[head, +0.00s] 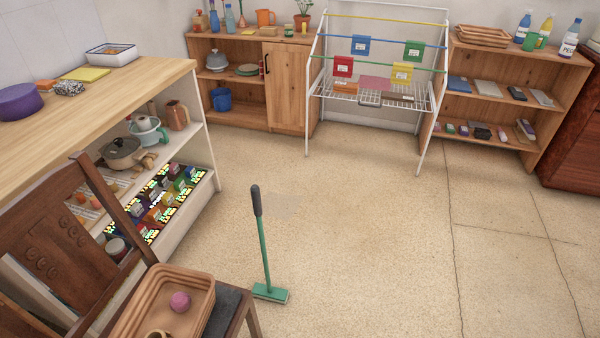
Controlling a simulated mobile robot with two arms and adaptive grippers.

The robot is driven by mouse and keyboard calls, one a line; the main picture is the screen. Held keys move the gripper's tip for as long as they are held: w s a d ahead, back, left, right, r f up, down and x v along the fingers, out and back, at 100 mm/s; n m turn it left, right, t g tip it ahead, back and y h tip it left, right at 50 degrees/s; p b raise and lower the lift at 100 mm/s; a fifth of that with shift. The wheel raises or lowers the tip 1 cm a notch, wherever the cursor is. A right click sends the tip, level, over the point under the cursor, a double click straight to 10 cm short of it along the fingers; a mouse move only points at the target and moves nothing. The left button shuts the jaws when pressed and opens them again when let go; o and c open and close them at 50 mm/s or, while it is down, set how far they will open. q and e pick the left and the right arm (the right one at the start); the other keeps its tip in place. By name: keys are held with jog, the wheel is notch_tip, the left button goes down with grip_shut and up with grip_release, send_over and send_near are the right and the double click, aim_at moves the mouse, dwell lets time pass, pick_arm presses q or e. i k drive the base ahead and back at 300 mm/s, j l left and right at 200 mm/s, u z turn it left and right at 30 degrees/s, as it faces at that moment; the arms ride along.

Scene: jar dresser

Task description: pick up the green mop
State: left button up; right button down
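The green mop (263,250) stands nearly upright on the tiled floor, left of the middle of the head view. It has a black grip at the top, a thin green handle and a flat green head resting on the floor. Nothing touches it, and it stands apart from the furniture. Neither of my grippers is in view.
A wooden chair (60,240) carrying a tray (190,285) with a pink ball stands at the lower left. A counter with shelves (130,85) runs along the left. A white drying rack (312,115) and wooden cabinets line the back. The floor right of the mop is clear.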

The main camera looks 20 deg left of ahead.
aim_at(268, 291)
jog(key=u, duration=0.85)
jog(key=i+l, duration=0.15)
jog(key=l, duration=0.2)
jog(key=i+l, duration=0.1)
jog(key=l, duration=0.25)
jog(key=i+l, duration=0.15)
jog(key=l, duration=0.2)
jog(key=i+l, duration=0.15)
jog(key=l, duration=0.15)
